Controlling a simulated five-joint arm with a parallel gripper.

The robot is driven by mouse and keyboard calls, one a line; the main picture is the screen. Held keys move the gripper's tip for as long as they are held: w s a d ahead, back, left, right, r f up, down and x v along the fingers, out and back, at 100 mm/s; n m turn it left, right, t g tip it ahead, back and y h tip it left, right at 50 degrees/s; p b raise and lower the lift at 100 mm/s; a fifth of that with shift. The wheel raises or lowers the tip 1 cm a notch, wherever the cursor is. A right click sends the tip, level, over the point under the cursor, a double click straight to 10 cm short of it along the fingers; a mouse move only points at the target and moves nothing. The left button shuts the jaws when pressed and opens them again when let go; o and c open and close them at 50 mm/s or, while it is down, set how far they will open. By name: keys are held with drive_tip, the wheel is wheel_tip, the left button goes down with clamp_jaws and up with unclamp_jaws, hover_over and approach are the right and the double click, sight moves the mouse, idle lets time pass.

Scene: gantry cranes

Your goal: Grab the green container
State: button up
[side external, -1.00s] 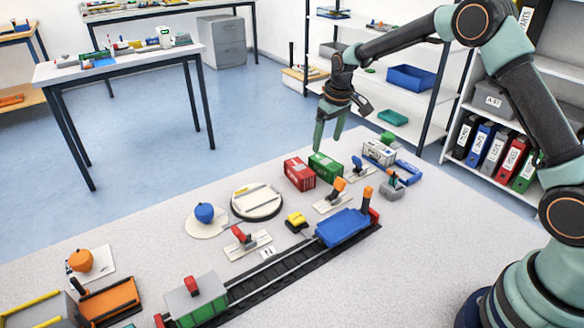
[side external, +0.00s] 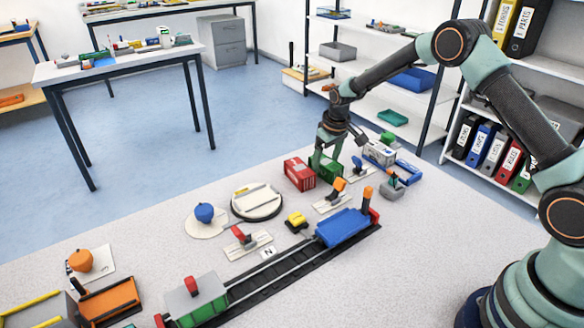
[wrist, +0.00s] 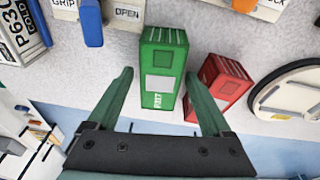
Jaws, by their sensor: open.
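The green container (side external: 327,168) stands on the light worktop, partly hidden behind my gripper in the side view. In the wrist view the green container (wrist: 163,72) lies between and just ahead of my two open fingers, with a gap on each side. My gripper (wrist: 187,88) is open and empty. In the side view my gripper (side external: 326,158) is low, with its fingers at the green container. The right finger in the wrist view is between the green container and the red container (wrist: 218,84).
The red container (side external: 299,174) stands close beside the green one. A white container (side external: 379,153) is to the right. Levers on plates, a round turntable (side external: 257,202) and a track with a blue wagon (side external: 342,228) are in front.

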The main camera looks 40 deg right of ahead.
sight(326, 162)
drive_tip(key=c, duration=1.2)
drive_tip(key=shift+r, duration=0.1)
drive_tip(key=shift+r, duration=3.65)
